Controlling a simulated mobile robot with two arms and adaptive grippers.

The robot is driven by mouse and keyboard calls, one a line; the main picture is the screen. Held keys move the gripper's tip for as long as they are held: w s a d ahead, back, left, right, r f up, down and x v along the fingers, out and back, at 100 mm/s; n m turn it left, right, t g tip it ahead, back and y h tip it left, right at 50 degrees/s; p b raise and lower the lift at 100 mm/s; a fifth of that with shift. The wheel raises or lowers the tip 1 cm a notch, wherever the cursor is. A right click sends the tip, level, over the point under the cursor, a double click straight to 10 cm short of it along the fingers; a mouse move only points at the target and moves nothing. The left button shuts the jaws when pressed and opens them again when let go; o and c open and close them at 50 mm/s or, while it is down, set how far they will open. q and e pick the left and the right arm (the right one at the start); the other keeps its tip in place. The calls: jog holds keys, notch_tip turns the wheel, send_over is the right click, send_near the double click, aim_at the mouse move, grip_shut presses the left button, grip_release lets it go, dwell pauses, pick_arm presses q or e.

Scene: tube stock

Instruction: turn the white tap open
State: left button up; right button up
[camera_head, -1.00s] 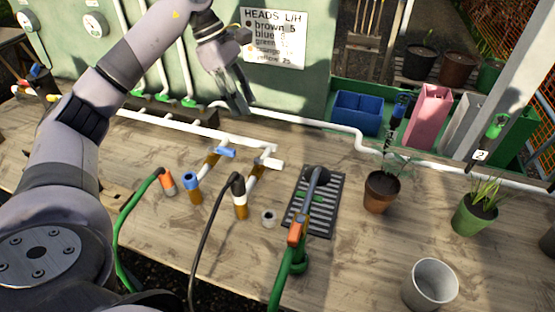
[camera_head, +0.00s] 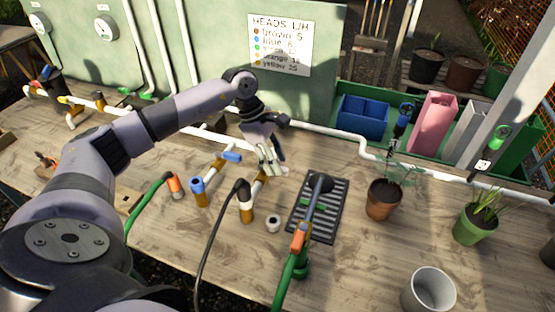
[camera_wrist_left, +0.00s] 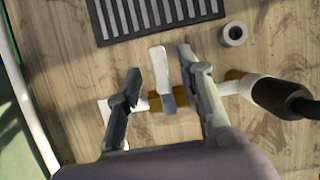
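The white tap's lever (camera_wrist_left: 158,62) shows in the left wrist view as a pale flat bar across a brown and white pipe fitting (camera_wrist_left: 234,75). In that view my left gripper (camera_wrist_left: 159,60) is open, with one finger on each side of the lever. A gap shows on both sides, so neither finger appears to touch it. In the head view my left gripper (camera_head: 268,168) is over the tap and largely hides its lever. The blue-handled tap (camera_head: 232,156) is just to its left. My right gripper is not in view.
A black hose (camera_head: 209,226) runs from the tap's outlet. A loose grey ring (camera_head: 273,223) and a black grate (camera_head: 329,219) lie to the right. Potted plants (camera_head: 381,203) stand farther right. A green panel (camera_head: 205,75) rises behind.

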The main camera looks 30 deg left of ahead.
pick_arm(q)
jog(key=shift+w+d+f, duration=0.1)
jog(key=shift+d+f, duration=0.15)
jog(key=shift+f, duration=0.4)
jog(key=shift+c, duration=0.5)
grip_shut()
